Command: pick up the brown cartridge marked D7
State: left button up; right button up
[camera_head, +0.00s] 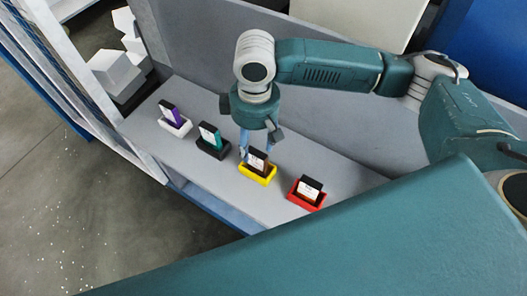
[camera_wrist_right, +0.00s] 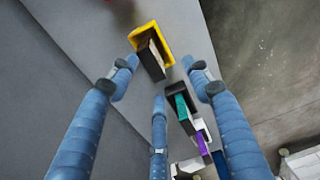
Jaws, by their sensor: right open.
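A brown cartridge (camera_head: 257,161) with a white label stands in a yellow holder (camera_head: 262,179) on the grey shelf; the label's marking is too small to read. In the right wrist view the brown cartridge (camera_wrist_right: 152,62) shows in the yellow holder (camera_wrist_right: 137,39), just beyond my fingertips. My right gripper (camera_head: 256,148) is open and empty, pointing down close over the brown cartridge. In the right wrist view its spread blue fingers (camera_wrist_right: 163,76) lie to both sides of the cartridge; I cannot tell whether they touch it. My left gripper is not in view.
A teal cartridge in a black holder (camera_head: 212,151) and a purple one in a white holder (camera_head: 175,127) stand to the left. A dark-topped cartridge in a red holder (camera_head: 305,203) stands to the right. White blocks (camera_head: 112,70) lie at the far left. A grey wall backs the shelf.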

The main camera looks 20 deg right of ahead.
aim_at(258, 151)
jog(key=shift+w+d+r, duration=0.15)
jog(key=shift+d+r, duration=0.25)
jog(key=shift+d, duration=0.35)
jog(key=shift+d+f, duration=0.2)
notch_tip(258, 151, down, 4)
jog(key=shift+a+r, duration=0.15)
jog(key=shift+f, duration=0.8)
jog(key=f+b, duration=0.2)
jog(key=w+f+b, duration=0.1)
jog(key=f+b, duration=0.2)
jog(key=shift+a, duration=0.15)
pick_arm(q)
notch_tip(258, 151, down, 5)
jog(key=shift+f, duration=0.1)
pick_arm(e)
jog(key=shift+r, duration=0.15)
grip_shut()
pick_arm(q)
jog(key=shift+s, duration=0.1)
pick_arm(e)
jog(key=shift+r, duration=0.1)
